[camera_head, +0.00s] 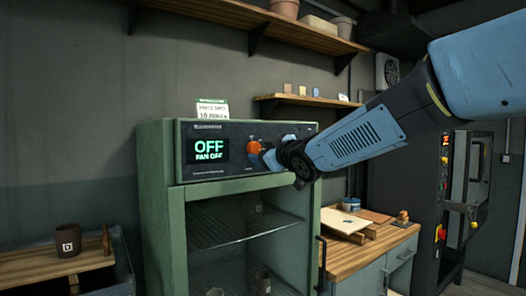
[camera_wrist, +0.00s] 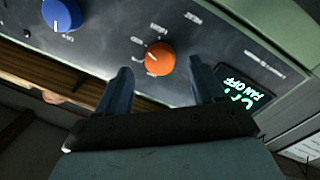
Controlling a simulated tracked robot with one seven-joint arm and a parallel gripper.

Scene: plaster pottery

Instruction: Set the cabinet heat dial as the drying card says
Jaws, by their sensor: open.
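The green drying cabinet (camera_head: 160,200) has a dark control panel (camera_head: 222,173) on top. Its display (camera_head: 208,150) reads OFF and FAN OFF. An orange dial (camera_head: 254,147) sits right of the display; it also shows in the wrist view (camera_wrist: 160,58), with small labels around it that are hard to read. A blue dial (camera_wrist: 62,14) is farther along the panel. A white card with a green top band (camera_head: 212,109) stands on the cabinet; its small print is not clearly legible. My gripper (camera_wrist: 160,70) is open, its fingers either side of the orange dial's line; contact cannot be told.
A shelf (camera_head: 240,14) with pots hangs above, and a smaller shelf (camera_head: 305,100) behind my arm. A wooden bench (camera_head: 345,252) with boards stands right of the cabinet. A brown mug (camera_head: 68,240) stands on a wooden surface at left. The cabinet front looks open, showing wire racks (camera_head: 235,233).

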